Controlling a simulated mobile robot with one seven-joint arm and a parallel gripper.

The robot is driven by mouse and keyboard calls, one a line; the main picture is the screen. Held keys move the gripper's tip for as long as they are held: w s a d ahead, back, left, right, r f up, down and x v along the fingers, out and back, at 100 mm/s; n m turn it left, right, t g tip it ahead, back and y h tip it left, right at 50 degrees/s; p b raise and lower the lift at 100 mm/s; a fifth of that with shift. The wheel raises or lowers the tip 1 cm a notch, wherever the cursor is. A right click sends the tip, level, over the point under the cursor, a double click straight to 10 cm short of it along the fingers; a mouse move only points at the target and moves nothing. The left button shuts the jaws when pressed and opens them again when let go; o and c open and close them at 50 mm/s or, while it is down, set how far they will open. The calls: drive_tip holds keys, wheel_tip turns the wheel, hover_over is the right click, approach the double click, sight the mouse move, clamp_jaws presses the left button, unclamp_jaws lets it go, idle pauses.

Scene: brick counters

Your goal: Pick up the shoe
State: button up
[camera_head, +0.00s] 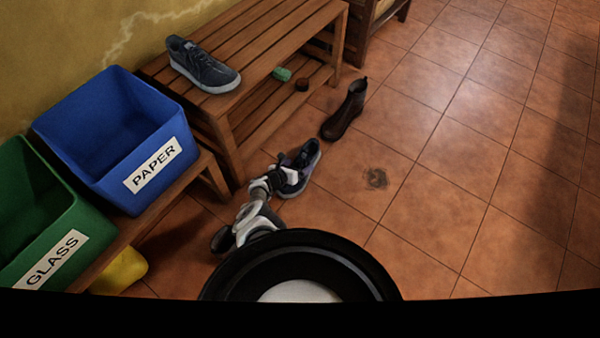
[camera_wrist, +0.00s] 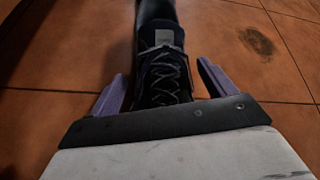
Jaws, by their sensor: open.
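A dark blue lace-up shoe (camera_head: 310,158) with a pale sole lies on the tiled floor beside the slatted bench. My gripper (camera_head: 291,172) is down at this shoe and partly hides it. In the wrist view the shoe (camera_wrist: 161,42) points away, with its laces and tongue label showing. My open gripper (camera_wrist: 161,78) has one purple finger on each side of the shoe. I cannot tell whether the fingers touch it. A similar dark sneaker (camera_head: 203,66) with a grey sole sits on top of the bench.
The wooden bench (camera_head: 262,38) stands close on the left. A brown boot (camera_head: 345,112) stands beyond the shoe. Blue paper (camera_head: 105,125) and green glass (camera_head: 45,215) bins are at left. A green item (camera_head: 282,74) is on the lower shelf. Floor at right is clear.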

drive_tip(key=c, duration=1.2)
drive_tip(key=shift+r, duration=0.1)
